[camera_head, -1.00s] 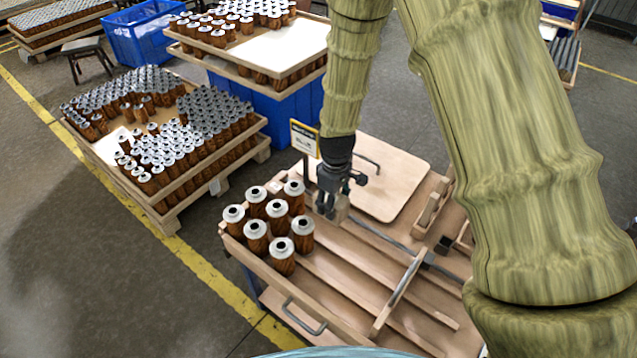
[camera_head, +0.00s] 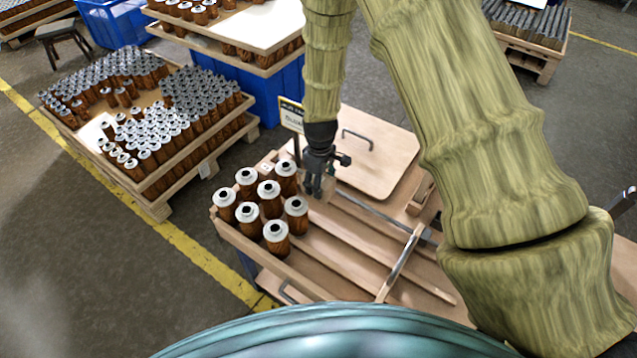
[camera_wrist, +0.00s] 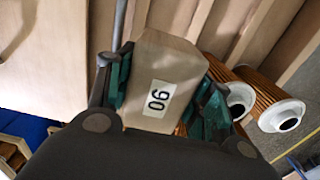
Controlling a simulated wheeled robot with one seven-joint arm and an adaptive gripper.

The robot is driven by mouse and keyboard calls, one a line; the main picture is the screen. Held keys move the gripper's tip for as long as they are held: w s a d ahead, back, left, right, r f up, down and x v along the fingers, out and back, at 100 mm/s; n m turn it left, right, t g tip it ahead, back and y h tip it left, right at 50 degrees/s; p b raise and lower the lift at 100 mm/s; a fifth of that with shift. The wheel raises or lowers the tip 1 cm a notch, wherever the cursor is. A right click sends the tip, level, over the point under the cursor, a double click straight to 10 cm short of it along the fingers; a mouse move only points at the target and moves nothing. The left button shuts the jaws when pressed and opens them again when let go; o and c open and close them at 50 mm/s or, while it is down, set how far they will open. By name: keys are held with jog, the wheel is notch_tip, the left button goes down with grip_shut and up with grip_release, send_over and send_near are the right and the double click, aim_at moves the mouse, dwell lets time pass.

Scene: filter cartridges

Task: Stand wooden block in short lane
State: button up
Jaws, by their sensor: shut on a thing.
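The wooden block (camera_wrist: 172,57) is pale, with a white label bearing dark digits on the face toward the wrist camera. My gripper (camera_wrist: 163,92) is shut on it, with green finger pads on both sides. In the head view my gripper (camera_head: 317,188) points down over the back left of the wooden lane tray (camera_head: 340,283), just right of the cartridges; the block is mostly hidden there. Long wooden strips divide the tray into lanes, and a crossing bar (camera_head: 400,262) cuts them. I cannot tell whether the block touches the tray floor.
Several brown filter cartridges (camera_head: 275,237) with white tops stand at the tray's left end, close to my gripper. A flat board with a handle (camera_head: 372,160) lies behind. A sign (camera_head: 291,115) stands at the back left. The lanes right of the cartridges look empty.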

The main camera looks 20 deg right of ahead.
jog(key=shift+w+f, duration=0.1)
jog(key=shift+f, duration=0.15)
jog(key=shift+s+f+b, duration=0.25)
jog(key=shift+f+b, duration=0.2)
jog(key=shift+b, duration=0.05)
jog(key=shift+w+f+b, duration=0.15)
jog(key=shift+f+b, duration=0.35)
jog(key=shift+f, duration=0.35)
jog(key=shift+f+b, duration=0.8)
jog(key=shift+f, duration=0.5)
jog(key=shift+f+b, duration=0.65)
jog(key=shift+f, duration=0.95)
jog(key=o, duration=1.2)
jog(key=shift+r, duration=6)
